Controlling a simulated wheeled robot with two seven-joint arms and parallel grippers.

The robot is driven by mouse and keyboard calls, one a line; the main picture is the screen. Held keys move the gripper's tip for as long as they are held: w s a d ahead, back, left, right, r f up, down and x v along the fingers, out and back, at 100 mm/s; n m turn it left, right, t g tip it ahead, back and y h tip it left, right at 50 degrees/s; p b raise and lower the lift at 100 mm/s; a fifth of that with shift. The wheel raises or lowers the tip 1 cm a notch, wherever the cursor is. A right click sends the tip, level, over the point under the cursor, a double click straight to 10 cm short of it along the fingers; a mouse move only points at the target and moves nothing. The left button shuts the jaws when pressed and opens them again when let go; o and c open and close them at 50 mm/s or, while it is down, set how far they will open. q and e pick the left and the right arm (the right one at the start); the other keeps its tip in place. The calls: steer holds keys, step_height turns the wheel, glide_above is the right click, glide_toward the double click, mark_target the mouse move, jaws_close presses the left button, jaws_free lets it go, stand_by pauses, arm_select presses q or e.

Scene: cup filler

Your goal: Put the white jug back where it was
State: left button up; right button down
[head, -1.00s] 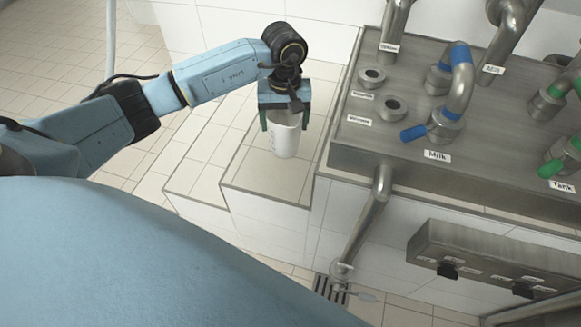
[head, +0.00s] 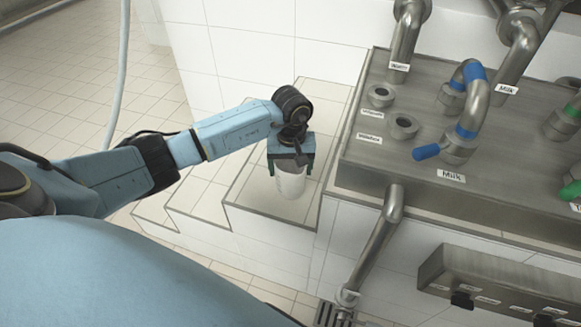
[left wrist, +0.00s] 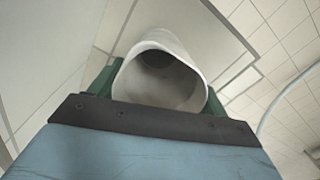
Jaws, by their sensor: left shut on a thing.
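The white jug (head: 290,184) is upright in the head view, at the top tiled step (head: 262,207) left of the metal counter. My left gripper (head: 291,168) is above it with its green fingers on either side of the jug's upper part, shut on it. In the left wrist view the jug's open mouth (left wrist: 163,78) lies between the green fingers, and its inside looks empty. I cannot tell whether the jug's base touches the step. My right gripper is in neither view.
The metal counter (head: 430,185) with pipes and a blue-handled Milk valve (head: 428,152) stands to the right of the jug. A white tiled wall (head: 250,55) is behind. Lower tiled steps (head: 200,203) lie left. A drain pipe (head: 372,250) runs down in front of the counter.

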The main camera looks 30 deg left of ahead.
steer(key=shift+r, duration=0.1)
arm_select(q)
steer(key=shift+f, duration=0.15)
steer(key=o, duration=1.1)
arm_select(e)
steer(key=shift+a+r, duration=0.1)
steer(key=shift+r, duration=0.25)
arm_select(q)
steer(key=shift+r, duration=0.2)
step_height(320, 180, up, 11)
steer(key=p, duration=0.3)
steer(key=shift+f, duration=0.2)
steer(key=shift+d+r, duration=0.1)
steer(key=shift+r, duration=0.6)
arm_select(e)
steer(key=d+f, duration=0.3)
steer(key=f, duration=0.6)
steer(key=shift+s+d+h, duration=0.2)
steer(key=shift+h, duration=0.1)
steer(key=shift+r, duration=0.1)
